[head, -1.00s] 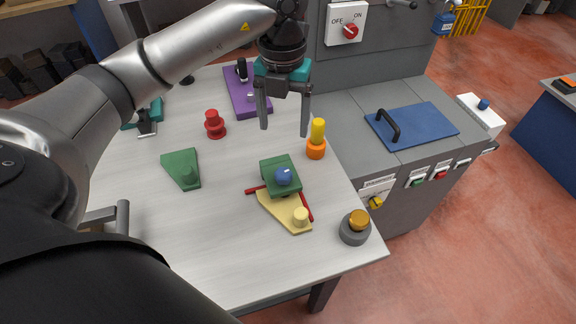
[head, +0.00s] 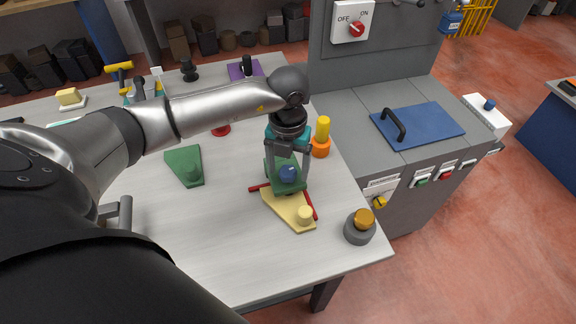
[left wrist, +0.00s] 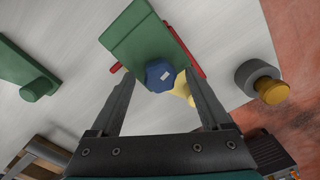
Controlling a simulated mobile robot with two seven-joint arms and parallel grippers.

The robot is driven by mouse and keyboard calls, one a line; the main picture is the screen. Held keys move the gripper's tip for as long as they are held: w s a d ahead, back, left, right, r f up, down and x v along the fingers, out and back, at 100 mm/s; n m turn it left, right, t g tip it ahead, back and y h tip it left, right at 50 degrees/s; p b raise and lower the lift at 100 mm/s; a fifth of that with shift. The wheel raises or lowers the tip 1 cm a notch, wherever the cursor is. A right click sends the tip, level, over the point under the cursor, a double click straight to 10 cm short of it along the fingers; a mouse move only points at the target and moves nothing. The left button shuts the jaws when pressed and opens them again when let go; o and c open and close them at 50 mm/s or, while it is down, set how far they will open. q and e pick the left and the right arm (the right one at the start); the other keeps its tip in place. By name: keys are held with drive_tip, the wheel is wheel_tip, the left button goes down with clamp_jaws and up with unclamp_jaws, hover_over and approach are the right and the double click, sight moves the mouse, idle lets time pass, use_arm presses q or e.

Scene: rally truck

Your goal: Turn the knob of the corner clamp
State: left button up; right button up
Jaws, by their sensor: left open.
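The corner clamp (head: 285,189) is a green block with red bars beside it, near the right edge of the table. Its blue knob (head: 287,174) faces up and also shows in the left wrist view (left wrist: 160,76). A yellow plate with a peg (head: 287,210) lies against the clamp's near side. My left gripper (head: 287,180) points down over the clamp, its open fingers on either side of the knob. In the left wrist view the knob sits between the fingertips with space around it; I cannot tell whether they touch the green block. My right gripper is out of view.
An orange and yellow piece (head: 321,138) stands close behind the clamp to the right. A grey base with an orange knob (head: 360,226) stands at the front right corner. A green plate (head: 184,164) lies to the left. The table's front area is clear.

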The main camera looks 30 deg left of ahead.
use_arm(q)
clamp_jaws()
idle(0.7)
